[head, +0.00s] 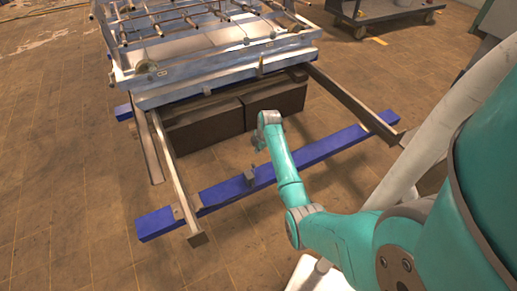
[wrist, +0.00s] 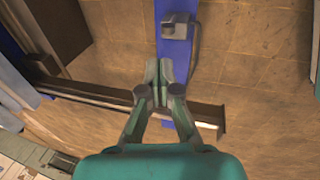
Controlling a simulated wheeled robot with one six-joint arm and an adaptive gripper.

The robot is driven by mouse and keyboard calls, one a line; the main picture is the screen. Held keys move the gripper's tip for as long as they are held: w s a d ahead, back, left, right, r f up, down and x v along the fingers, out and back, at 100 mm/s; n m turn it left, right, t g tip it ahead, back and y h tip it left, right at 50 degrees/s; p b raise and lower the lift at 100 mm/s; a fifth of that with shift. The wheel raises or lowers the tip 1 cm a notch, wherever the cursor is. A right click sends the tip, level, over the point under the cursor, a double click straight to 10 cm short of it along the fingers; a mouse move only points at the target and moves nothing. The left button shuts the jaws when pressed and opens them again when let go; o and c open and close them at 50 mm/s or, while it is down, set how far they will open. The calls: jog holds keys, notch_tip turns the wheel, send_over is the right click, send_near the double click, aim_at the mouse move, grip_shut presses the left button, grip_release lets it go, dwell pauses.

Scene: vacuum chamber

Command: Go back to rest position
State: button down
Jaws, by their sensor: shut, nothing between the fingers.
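My gripper (wrist: 159,72) shows in the wrist view with its two fingers together and nothing between them. In the head view my teal arm reaches out from the lower right, and the gripper (head: 258,143) hangs at its far end, small and partly hidden. It is near the blue crossbar (head: 325,146) of a frame. In the wrist view the fingertips appear over the blue bar (wrist: 185,60), just below a grey block (wrist: 178,27) fixed on it. I cannot tell the height of the gripper above the bar.
A metal rack with rods (head: 215,60) stands at the upper left on rails (head: 345,95). Dark brown boxes (head: 275,100) sit under it. A grey cart (head: 375,14) stands at the back right. Tiled floor is open at the lower left and between crossbar and cart.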

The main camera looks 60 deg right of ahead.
jog(key=shift+s+r, duration=0.1)
jog(key=shift+r, duration=0.25)
dwell(0.4)
jog(key=s+a+f+m+t+h, duration=0.15)
jog(key=a+f, duration=0.25)
jog(key=a, duration=0.4)
jog(key=s+a+f+m+t, duration=0.15)
jog(key=a+f, duration=0.25)
jog(key=a, duration=0.4)
jog(key=s+a+r+m+t, duration=0.1)
jog(key=s+a+m, duration=0.1)
jog(key=s+a, duration=0.45)
jog(key=s+a+m+t, duration=0.1)
jog(key=s+a, duration=0.3)
jog(key=a, duration=0.5)
jog(key=s+a+r+m+t, duration=0.3)
jog(key=s+a+r, duration=0.6)
jog(key=s+r, duration=0.25)
jog(key=s+a+r+m+t+y, duration=0.1)
jog(key=s+r, duration=0.3)
jog(key=r, duration=0.5)
jog(key=s+a+r+m+t+y, duration=0.1)
jog(key=s+a+r+t, duration=0.1)
jog(key=s+r, duration=0.3)
notch_tip(320, 180, up, 4)
jog(key=shift+a+r+m+t, duration=0.15)
jog(key=shift+a+m+t, duration=0.25)
jog(key=shift+a, duration=0.3)
